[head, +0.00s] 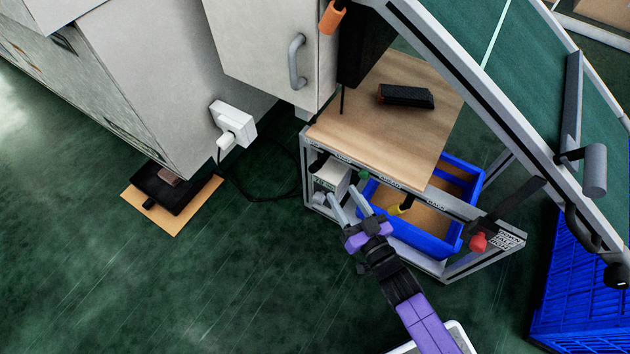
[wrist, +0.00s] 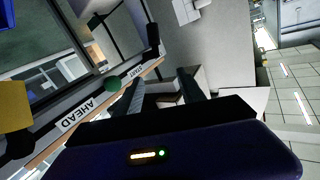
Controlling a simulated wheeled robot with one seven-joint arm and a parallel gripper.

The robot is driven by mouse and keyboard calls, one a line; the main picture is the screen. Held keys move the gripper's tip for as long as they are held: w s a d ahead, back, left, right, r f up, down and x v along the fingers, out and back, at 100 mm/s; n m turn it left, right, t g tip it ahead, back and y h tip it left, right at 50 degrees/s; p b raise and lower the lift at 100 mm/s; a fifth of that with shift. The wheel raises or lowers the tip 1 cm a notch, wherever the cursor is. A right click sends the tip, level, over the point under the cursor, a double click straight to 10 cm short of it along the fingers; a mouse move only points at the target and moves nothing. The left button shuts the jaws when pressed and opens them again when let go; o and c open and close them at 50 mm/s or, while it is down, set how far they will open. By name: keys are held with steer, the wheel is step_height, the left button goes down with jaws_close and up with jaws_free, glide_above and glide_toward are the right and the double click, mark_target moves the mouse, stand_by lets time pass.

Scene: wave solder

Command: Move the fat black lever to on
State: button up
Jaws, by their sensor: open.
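A short, thick black lever (head: 318,163) sticks out near the left end of the bench's front rail (head: 400,190). A black handle, likely the same lever, shows in the wrist view (wrist: 153,36) beyond the green knob (wrist: 112,83). I cannot read an on or off mark by it. My gripper (head: 343,192) is open and empty in front of the rail's left part, below and to the right of the lever in the head view. In the wrist view its two dark fingers (wrist: 160,80) stand apart, and the lever lies beyond their tips, not touching them.
A yellow handle (head: 406,203) and a red knob (head: 478,241) sit farther right along the rail. A grey box (head: 331,176) and a blue bin (head: 446,245) are under the bench top. A cabinet (head: 170,75) stands left.

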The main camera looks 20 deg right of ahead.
steer(key=b, duration=0.4)
glide_toward(315, 167)
steer(key=w+f, duration=0.3)
steer(key=shift+m, duration=0.3)
steer(key=w+b, duration=0.2)
steer(key=w, duration=0.6)
steer(key=shift+w+r, duration=0.15)
jaws_close()
